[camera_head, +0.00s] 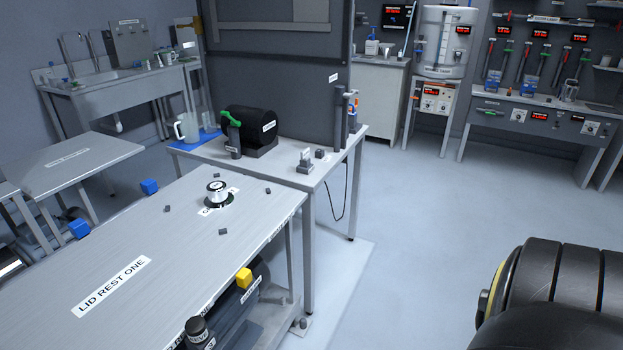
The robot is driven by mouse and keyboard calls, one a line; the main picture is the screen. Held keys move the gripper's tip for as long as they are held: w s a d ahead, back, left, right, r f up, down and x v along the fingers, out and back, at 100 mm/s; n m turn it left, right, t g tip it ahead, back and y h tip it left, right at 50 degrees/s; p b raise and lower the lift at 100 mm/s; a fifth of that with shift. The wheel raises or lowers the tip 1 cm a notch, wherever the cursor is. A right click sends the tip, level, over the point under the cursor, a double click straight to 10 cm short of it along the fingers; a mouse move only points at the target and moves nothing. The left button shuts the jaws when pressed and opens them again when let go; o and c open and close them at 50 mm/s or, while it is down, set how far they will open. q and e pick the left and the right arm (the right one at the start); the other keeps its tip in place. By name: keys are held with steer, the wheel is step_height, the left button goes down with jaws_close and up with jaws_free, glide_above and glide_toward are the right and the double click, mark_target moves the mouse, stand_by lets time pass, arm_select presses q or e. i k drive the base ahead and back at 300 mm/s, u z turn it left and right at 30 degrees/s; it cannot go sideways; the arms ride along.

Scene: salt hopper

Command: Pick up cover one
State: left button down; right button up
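A small round silver lid with a dark base (217,193) lies on the grey metal table (150,215), near its far right end. It appears to be cover one, but the white label beside it is partly hidden, so I cannot read it fully. Several small dark blocks stand around it. A white label reading LID REST ONE (112,286) lies on the bare nearer part of the same table. Neither of my grippers is in view. A large black rounded form with a yellow-edged disc fills the bottom right corner.
Behind the table, a side bench (290,165) holds a black cylindrical machine (250,130) and a clear jug (186,128). The floor (420,210) to the right is open.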

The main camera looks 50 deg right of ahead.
mark_target(218, 197)
steer(key=z, duration=0.4)
steer(key=k, duration=1.2)
steer(key=z, duration=0.65)
steer(key=i, duration=1.85)
steer(key=u, duration=0.6)
